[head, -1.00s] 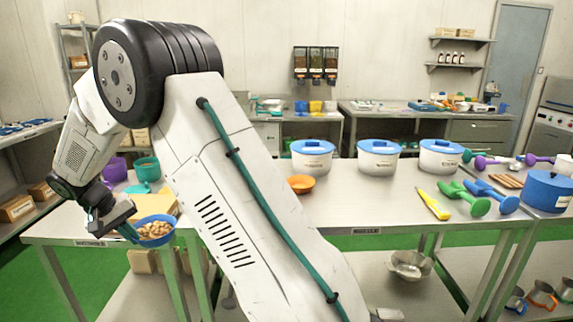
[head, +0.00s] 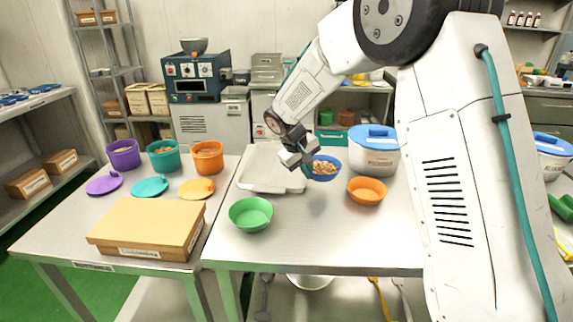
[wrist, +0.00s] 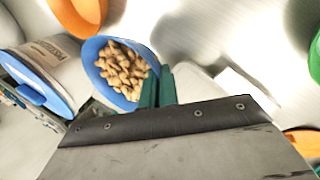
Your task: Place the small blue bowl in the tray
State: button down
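The small blue bowl (head: 328,177) is full of tan nuts. It also shows in the wrist view (wrist: 100,83). My gripper (head: 306,163) is shut on the bowl's rim, with its teal fingers (wrist: 158,87) close together there in the wrist view. The tray (head: 250,182) is pale grey, shallow and empty where it shows, lying on the table. The bowl appears just right of the tray's right edge in the head view. My gripper covers part of that edge. The gap under the bowl is hard to judge.
An orange bowl (head: 367,191) and a blue-lidded white pot (head: 377,155) stand to the right. A green bowl (head: 251,213) stands in front of the tray. Purple, teal and orange tubs with lids and a cardboard box (head: 150,228) are on the left table. The front middle is clear.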

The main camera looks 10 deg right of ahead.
jog(key=n, duration=0.2)
jog(key=w+n+t, duration=0.1)
jog(key=n, duration=0.1)
jog(key=shift+f+y, duration=0.1)
jog(key=shift+y, duration=0.3)
jog(key=shift+w+a+n+t+y, duration=0.15)
jog(key=shift+n+t, duration=0.1)
jog(key=shift+n, duration=0.3)
jog(key=shift+w+d+n+t+y, duration=0.15)
jog(key=shift+n+t, duration=0.1)
jog(key=shift+n, duration=0.3)
send_over(272, 172)
jog(key=s+a, duration=0.1)
jog(key=shift+s+f, duration=0.1)
jog(key=shift+f, duration=2.4)
jog(key=shift+f, duration=0.2)
jog(key=c, duration=1.7)
grip_release()
